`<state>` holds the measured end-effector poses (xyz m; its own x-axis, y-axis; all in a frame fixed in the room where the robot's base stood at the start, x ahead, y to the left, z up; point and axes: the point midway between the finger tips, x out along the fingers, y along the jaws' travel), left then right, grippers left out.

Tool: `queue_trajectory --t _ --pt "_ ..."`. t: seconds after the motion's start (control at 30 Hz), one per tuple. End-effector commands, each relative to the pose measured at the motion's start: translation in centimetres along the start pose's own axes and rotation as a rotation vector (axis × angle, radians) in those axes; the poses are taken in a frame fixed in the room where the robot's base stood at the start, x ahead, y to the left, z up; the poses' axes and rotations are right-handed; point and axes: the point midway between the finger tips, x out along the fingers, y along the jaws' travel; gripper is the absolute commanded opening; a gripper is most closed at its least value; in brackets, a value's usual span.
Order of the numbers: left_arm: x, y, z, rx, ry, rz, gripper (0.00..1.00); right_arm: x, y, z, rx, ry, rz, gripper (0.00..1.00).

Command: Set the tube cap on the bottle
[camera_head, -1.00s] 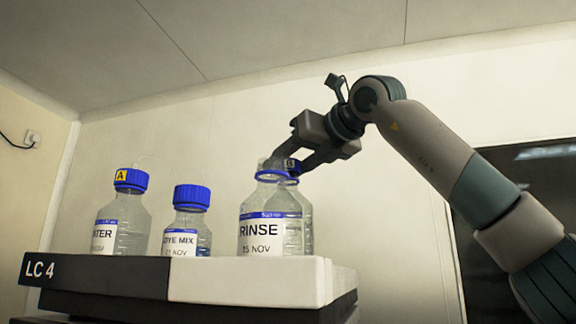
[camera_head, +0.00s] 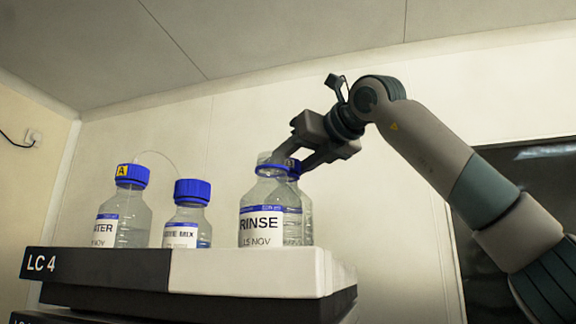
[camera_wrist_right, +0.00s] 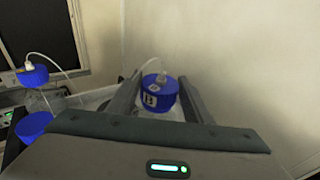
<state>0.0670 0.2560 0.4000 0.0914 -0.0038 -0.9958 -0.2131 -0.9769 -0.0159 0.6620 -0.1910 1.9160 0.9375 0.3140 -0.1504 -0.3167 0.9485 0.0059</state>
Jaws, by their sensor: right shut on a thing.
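My right gripper (camera_head: 300,166) is shut on a blue tube cap marked B (camera_wrist_right: 157,97), which has a white fitting and a thin tube on top. In the head view the cap (camera_head: 291,164) is at the top of a clear bottle (camera_head: 294,215), partly hidden behind the RINSE bottle. I cannot tell whether the cap touches that bottle's neck. The RINSE bottle (camera_head: 262,222) stands in front, with a clear uncapped neck and a blue ring. My left gripper is not in view.
A WATER bottle (camera_head: 125,220) with a blue cap marked A and a DYE MIX bottle (camera_head: 185,228) with a plain blue cap stand to the left. All stand on the LC 4 unit (camera_head: 105,266). A thin tube arches from cap A.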

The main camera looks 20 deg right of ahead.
Motion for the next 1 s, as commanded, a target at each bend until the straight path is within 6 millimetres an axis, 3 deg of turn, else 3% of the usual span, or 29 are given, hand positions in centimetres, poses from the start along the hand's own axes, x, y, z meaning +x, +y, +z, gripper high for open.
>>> queue_trajectory --t 0.27,0.3,0.4,0.77,1.0 --pt "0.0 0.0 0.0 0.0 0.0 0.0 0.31 0.0 0.0 0.0 0.0 0.0 0.0 0.24" --pt "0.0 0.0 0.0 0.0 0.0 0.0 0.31 0.0 0.0 0.0 0.0 0.0 0.0 0.48" --pt "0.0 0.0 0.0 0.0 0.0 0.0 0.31 0.0 0.0 0.0 0.0 0.0 0.0 0.67" --pt "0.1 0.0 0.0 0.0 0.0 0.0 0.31 -0.1 0.0 0.0 0.0 0.0 0.0 0.67" --pt "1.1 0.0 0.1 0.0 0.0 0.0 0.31 -1.9 0.0 -0.2 0.0 -0.003 0.0 0.67"
